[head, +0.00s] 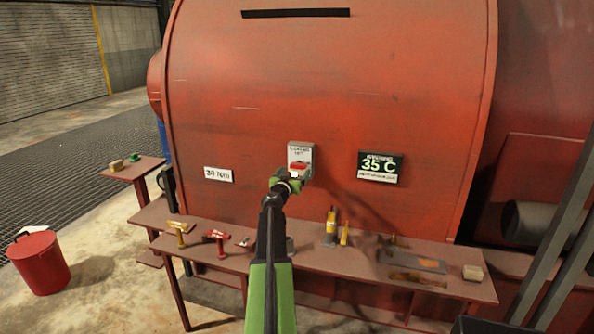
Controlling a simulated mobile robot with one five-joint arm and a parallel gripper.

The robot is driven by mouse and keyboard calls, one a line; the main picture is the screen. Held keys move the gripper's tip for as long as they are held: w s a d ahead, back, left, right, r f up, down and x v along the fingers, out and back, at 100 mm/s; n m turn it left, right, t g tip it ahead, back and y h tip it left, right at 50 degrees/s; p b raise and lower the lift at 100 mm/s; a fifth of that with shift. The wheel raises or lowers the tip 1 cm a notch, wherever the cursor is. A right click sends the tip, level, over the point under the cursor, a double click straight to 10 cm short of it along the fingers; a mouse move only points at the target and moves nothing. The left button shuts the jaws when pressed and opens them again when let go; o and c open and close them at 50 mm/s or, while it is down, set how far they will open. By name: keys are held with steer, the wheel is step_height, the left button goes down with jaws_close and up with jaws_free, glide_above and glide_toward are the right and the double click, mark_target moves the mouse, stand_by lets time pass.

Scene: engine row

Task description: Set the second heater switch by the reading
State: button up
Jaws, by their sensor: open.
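A pale switch box (303,150) is fixed to the red engine casing at the middle of the head view. It has small print at its top and a red switch (298,165) below. My gripper (297,177) is open, just in front of the box's lower part, and hides some of it. I cannot tell whether it touches the switch or which way the switch is set. A dark display (380,168) to the right of the box reads "35 C"; its smaller lines are too small to read surely.
A white label (218,174) is on the casing at left. A brown bench (330,262) below bears several tools, including a yellow-handled one (180,229), a red one (216,238) and a yellow bottle (331,222). A red bucket (40,262) stands on the floor at left.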

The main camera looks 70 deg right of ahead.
mark_target(298, 168)
steer(key=d, duration=0.4)
steer(key=shift+w+d, duration=0.1)
steer(key=shift+d, duration=0.1)
